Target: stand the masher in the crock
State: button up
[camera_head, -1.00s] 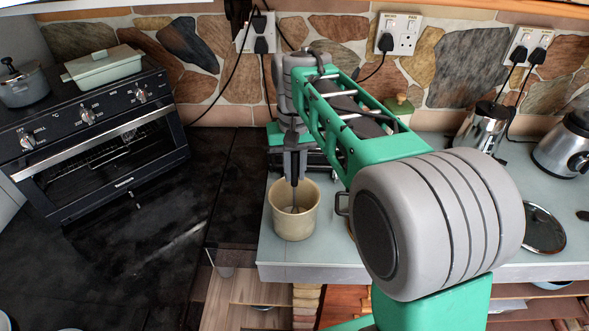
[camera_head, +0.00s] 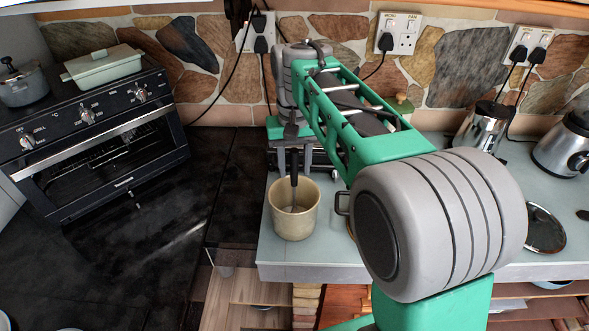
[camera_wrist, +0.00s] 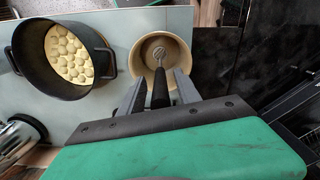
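The masher (camera_head: 294,182) stands with its metal head down inside the cream crock (camera_head: 293,224), its dark handle rising above the rim. In the wrist view the masher's handle (camera_wrist: 160,92) points up towards me and its head is in the crock (camera_wrist: 138,58). My gripper (camera_head: 295,163) is above the crock, with its two fingers spread on either side of the handle. In the wrist view a gap shows between the handle and each finger of my gripper (camera_wrist: 160,86), so it is open and not holding the masher.
A dark pot (camera_wrist: 22,68) of pale round pieces stands beside the crock, mostly hidden behind my arm in the head view. A toaster oven (camera_head: 95,125) is at the left on the black counter. A glass lid (camera_head: 543,230) lies at the right. The crock stands near the pale counter's front edge.

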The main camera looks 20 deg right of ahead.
notch_tip(320, 180, up, 10)
jog(key=shift+r, duration=0.2)
jog(key=shift+s+f, duration=0.1)
jog(key=shift+s, duration=0.2)
jog(key=s+f+n+t, duration=0.1)
jog(key=s+f+t, duration=0.3)
jog(key=s+f, duration=0.8)
notch_tip(320, 180, down, 3)
jog(key=shift+s+f+n, duration=0.15)
jog(key=shift+n, duration=0.15)
